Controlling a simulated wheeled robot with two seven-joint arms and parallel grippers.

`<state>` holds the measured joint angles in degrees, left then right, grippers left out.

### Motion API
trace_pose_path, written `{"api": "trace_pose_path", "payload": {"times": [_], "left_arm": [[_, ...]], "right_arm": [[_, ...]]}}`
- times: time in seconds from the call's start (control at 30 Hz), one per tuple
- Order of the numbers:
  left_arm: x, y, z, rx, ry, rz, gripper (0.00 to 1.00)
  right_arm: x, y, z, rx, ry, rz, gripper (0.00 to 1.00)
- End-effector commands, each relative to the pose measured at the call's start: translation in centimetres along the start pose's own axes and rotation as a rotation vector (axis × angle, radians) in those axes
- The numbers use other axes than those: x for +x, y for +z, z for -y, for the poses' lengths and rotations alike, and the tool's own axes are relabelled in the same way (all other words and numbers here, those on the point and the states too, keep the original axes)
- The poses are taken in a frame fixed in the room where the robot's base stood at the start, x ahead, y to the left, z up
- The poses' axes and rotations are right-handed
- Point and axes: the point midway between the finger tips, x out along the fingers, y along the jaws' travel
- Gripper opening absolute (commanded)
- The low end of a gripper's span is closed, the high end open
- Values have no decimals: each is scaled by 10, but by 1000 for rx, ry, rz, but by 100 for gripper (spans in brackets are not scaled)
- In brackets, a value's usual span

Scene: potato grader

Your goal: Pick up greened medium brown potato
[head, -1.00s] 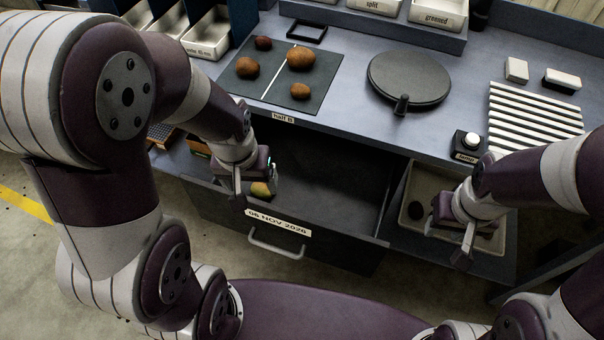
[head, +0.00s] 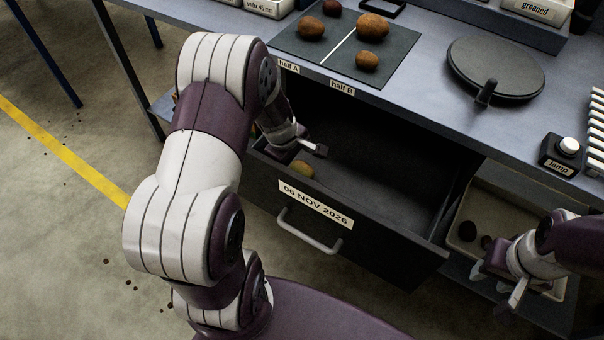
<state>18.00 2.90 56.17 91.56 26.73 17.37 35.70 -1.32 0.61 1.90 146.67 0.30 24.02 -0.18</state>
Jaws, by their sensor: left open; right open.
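A brown potato with a yellow-green tint (head: 302,169) lies in the left end of the open dark drawer (head: 345,255), partly hidden. My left gripper (head: 303,152) is open, just above and behind this potato in the picture. I cannot tell whether they touch. My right gripper (head: 506,285) is open at the lower right, in front of a pale bin (head: 466,208) with dark potatoes in it, and apart from the drawer.
Several brown potatoes, one of them large (head: 372,27), lie on a dark two-part mat (head: 400,62) on the bench. A round dark plate (head: 496,68), a lamp button (head: 568,147) and a "greened" tray (head: 535,10) are to the right. The rest of the drawer floor looks empty.

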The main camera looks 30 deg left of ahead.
Motion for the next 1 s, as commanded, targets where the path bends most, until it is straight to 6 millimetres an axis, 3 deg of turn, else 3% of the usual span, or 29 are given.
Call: {"api": "trace_pose_path", "payload": {"times": [0.03, 0.17, 0.43, 0.6, 0.63, 1.0], "left_arm": [[14, 1, 4, 1, -3, 2, 80], [33, 1, 4, 2, -2, 1, 80], [36, 1, 3, 4, -1, 0, 80], [36, 1, 3, 4, -2, 0, 25], [36, 1, 3, 4, -2, 0, 18], [28, 1, 0, 4, -1, 0, 17]], "right_arm": [[8, 1, 0, 0, 0, 0, 43], [13, 2, 0, 0, 0, 0, 43], [12, 2, 0, 0, 0, 0, 43], [12, 2, 0, 0, 0, 0, 43], [12, 2, 0, 0, 0, 0, 43], [8, 1, 0, 0, 0, 0, 43]]}}
